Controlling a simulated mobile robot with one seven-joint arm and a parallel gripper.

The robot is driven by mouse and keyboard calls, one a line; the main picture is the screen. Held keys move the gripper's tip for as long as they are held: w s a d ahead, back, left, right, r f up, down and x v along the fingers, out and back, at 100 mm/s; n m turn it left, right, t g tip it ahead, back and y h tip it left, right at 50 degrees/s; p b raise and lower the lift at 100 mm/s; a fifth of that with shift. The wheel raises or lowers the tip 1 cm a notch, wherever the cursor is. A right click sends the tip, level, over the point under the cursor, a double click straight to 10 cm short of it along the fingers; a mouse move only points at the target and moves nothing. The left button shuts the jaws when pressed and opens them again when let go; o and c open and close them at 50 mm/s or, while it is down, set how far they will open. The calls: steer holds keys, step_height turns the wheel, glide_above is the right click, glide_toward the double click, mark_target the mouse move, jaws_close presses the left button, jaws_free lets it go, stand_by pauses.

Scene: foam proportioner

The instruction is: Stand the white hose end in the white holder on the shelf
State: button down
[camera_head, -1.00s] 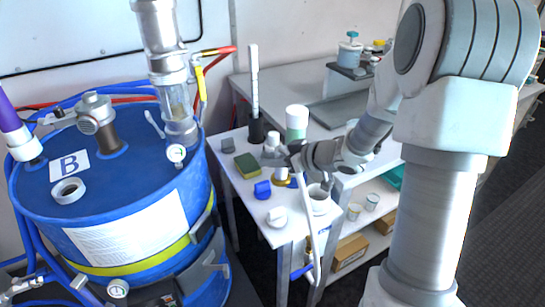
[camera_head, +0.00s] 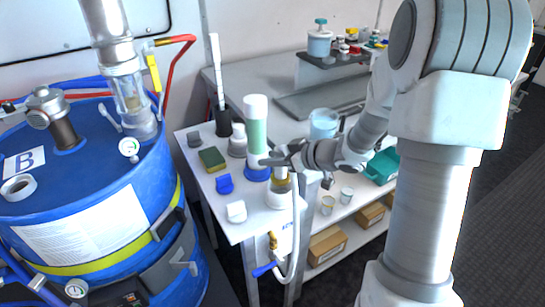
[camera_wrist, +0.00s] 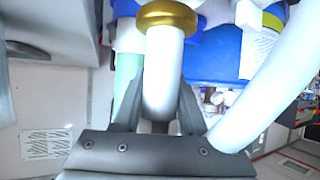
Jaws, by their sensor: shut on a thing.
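My gripper (camera_head: 277,160) is shut on the white hose end above the shelf's front right part. In the wrist view the hose end (camera_wrist: 164,75) is a white tube between my fingers, with a gold ring (camera_wrist: 167,18) past the fingertips. The gold ring (camera_head: 281,186) shows at the mouth of the white holder (camera_head: 278,199), a short cup on the white shelf (camera_head: 205,190). The hose end looks near upright. I cannot tell how deep its tip is. The white hose (camera_head: 296,235) hangs from my gripper past the shelf edge.
The blue drum (camera_head: 100,180) is at far left.

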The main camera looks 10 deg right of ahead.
mark_target(286, 176)
steer(key=shift+f+b, duration=2.85)
steer(key=shift+b, duration=0.25)
steer(key=shift+p, duration=0.8)
steer(key=shift+f+b, duration=0.45)
steer(key=shift+f, duration=0.2)
steer(key=c, duration=0.8)
jaws_free()
steer(key=shift+o, duration=0.2)
steer(key=shift+p+v, duration=1.7)
steer(key=shift+v, duration=0.4)
steer(key=shift+p+v, duration=2.15)
steer(key=shift+v, duration=0.85)
steer(key=shift+s+d+r, duration=0.15)
steer(key=shift+s, duration=0.2)
